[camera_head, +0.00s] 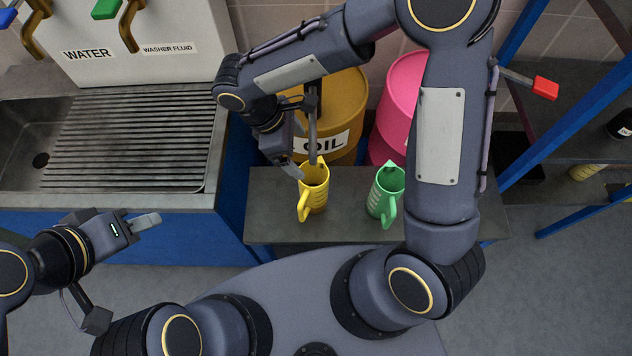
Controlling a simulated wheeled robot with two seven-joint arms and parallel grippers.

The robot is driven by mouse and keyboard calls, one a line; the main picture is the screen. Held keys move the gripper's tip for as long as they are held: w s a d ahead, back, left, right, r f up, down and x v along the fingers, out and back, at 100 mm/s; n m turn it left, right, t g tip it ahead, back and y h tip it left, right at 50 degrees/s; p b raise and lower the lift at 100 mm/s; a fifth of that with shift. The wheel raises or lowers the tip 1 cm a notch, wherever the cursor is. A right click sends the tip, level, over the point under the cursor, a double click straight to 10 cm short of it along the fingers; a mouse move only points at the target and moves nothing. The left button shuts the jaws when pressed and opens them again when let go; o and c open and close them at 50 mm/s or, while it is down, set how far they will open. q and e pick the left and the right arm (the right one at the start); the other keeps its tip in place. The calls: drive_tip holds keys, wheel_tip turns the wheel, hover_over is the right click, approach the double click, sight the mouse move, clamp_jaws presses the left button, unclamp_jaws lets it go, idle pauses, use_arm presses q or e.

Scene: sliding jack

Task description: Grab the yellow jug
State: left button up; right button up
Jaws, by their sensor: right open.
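The yellow jug (317,191) stands upright on the low dark bench (270,222), its handle toward me. My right gripper (303,167) reaches down from above at the jug's rim. Its fingers are apart, one at the rim's left side and one over the jug's opening. I cannot tell whether either finger touches the jug. A green jug (384,193) stands to the right on the same bench. My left gripper (147,222) is far left, away from the jugs, in front of the sink unit. Its fingers overlap in this view, so its opening is unclear.
A yellow oil drum (350,95) and a pink drum (396,95) stand behind the bench. A sink with a ribbed drainboard (135,145) is at left, beneath white dispensers (150,40). Blue-framed shelving (585,120) is at right.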

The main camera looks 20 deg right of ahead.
drive_tip(key=p, duration=0.2)
hover_over(307, 169)
drive_tip(key=s, duration=0.3)
drive_tip(key=f, duration=0.6)
drive_tip(key=shift+w+a+f, duration=0.1)
drive_tip(key=shift+a+f, duration=0.25)
drive_tip(key=shift+a, duration=0.05)
drive_tip(key=shift+d+f, duration=0.1)
drive_tip(key=shift+f, duration=0.2)
drive_tip(key=shift+c, duration=0.3)
drive_tip(key=c, duration=1.6)
drive_tip(key=shift+c, duration=0.2)
